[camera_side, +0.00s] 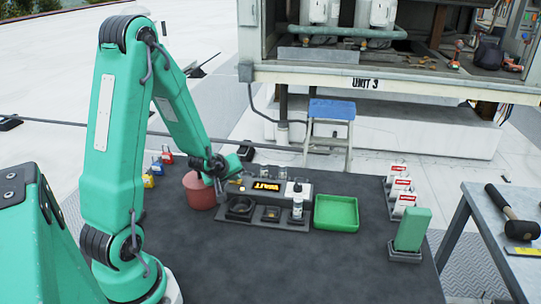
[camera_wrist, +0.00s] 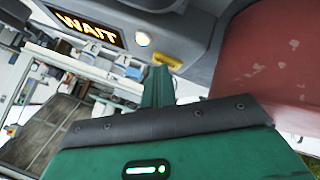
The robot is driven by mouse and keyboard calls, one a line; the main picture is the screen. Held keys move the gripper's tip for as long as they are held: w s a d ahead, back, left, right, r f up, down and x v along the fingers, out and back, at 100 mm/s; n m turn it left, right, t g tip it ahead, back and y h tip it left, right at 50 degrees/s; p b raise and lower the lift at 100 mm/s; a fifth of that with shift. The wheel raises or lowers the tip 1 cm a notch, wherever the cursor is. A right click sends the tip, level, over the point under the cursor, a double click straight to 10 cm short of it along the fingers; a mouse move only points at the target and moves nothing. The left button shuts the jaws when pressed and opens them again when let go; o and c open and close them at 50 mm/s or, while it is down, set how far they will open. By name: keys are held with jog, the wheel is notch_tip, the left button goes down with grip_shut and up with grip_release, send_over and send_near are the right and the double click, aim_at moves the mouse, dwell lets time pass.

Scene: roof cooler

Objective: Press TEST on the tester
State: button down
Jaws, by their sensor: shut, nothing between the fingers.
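The tester (camera_side: 304,188) is a dark grey box on the dark mat, with a lit amber display reading WAIT (camera_side: 267,186). The display also shows at the upper left of the wrist view (camera_wrist: 88,28). To its right on the same grey face are a glowing pale round lamp (camera_wrist: 143,39) and a yellow bar (camera_wrist: 182,58). No TEST lettering is legible. My gripper (camera_wrist: 160,72) is shut and empty, its green tip just below the yellow bar in the picture. I cannot tell whether it touches. In the side view my gripper (camera_side: 222,180) is at the tester's left end.
A red canister (camera_side: 200,192) stands close to the left of my gripper and fills the right of the wrist view (camera_wrist: 275,55). A green tray (camera_side: 336,213) lies right of the tester. The front mat is clear.

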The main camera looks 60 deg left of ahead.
aim_at(235, 186)
jog(key=shift+s+r, duration=0.1)
jog(key=shift+r, duration=0.4)
jog(key=shift+r, duration=2.55)
jog(key=s+d+r+m+h, duration=0.3)
jog(key=d+r+m, duration=0.55)
jog(key=d, duration=0.55)
jog(key=s+d+r+m+g+h, duration=0.1)
jog(key=s+d+r+m+g, duration=0.1)
jog(key=s+d+r+m, duration=0.3)
jog(key=s+d+m, duration=0.1)
jog(key=s+d, duration=0.2)
jog(key=s, duration=0.2)
jog(key=shift+s+d+h, duration=0.2)
jog(key=shift+d+h, duration=0.15)
jog(key=shift+h, duration=0.05)
